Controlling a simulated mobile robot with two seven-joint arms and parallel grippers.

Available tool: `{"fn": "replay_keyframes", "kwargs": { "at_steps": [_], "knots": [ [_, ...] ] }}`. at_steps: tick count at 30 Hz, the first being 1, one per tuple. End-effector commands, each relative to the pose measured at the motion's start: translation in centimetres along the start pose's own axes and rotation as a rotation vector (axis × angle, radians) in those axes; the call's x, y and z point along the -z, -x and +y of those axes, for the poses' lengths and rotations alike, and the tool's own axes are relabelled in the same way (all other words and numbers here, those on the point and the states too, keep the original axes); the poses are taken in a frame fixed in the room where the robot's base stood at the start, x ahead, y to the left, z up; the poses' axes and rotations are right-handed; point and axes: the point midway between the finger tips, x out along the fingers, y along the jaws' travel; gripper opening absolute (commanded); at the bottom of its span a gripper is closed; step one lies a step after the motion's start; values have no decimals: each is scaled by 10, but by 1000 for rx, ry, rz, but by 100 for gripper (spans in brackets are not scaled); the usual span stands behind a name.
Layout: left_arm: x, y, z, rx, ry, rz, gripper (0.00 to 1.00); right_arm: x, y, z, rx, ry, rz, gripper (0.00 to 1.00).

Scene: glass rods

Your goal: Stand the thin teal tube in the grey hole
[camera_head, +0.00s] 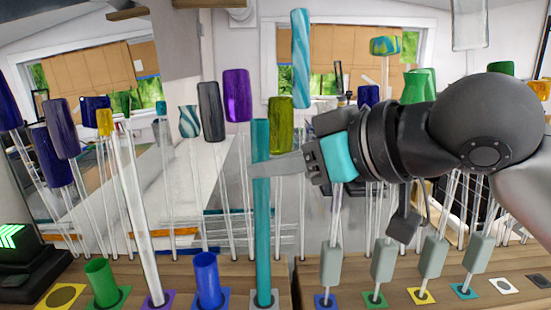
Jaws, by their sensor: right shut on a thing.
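The thin teal tube (262,225) stands upright at the middle of the view. My right gripper (265,165) comes in from the right and is shut on its upper part. The tube's lower end is at the grey square (275,298) on the left wooden board and covers its hole. I cannot tell whether the end is inside the hole or just above it. My left gripper is not in view.
On the left board (130,300), a tall clear tube (140,215), a short green tube (102,282) and a short blue tube (208,280) stand close by. Several rods with grey blocks (331,262) stand right. Many colored-topped glass rods crowd behind.

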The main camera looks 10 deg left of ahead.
Motion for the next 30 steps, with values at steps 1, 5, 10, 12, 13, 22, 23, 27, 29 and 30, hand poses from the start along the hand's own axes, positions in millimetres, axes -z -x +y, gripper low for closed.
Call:
{"fn": "replay_keyframes", "kwargs": {
  "at_steps": [1,5,10,12,13,22,23,27,29,30],
  "knots": [
    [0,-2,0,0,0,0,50,-4,-2,0,0,0,1,0],
    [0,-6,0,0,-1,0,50,-10,-4,0,-1,0,1,0],
    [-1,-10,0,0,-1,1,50,-18,-7,0,-1,0,0,0],
    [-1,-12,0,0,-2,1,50,-21,-9,0,0,-1,0,0],
    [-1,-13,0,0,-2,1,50,-22,-9,0,0,-1,0,0],
    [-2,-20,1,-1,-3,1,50,-36,-15,0,-1,0,2,0],
    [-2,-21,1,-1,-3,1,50,-37,-15,0,-1,0,2,0],
    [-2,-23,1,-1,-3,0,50,-41,-17,0,0,0,2,0],
    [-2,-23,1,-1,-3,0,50,-42,-17,0,0,0,2,0],
    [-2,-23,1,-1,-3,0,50,-42,-17,0,0,0,3,0]
  ]
}}
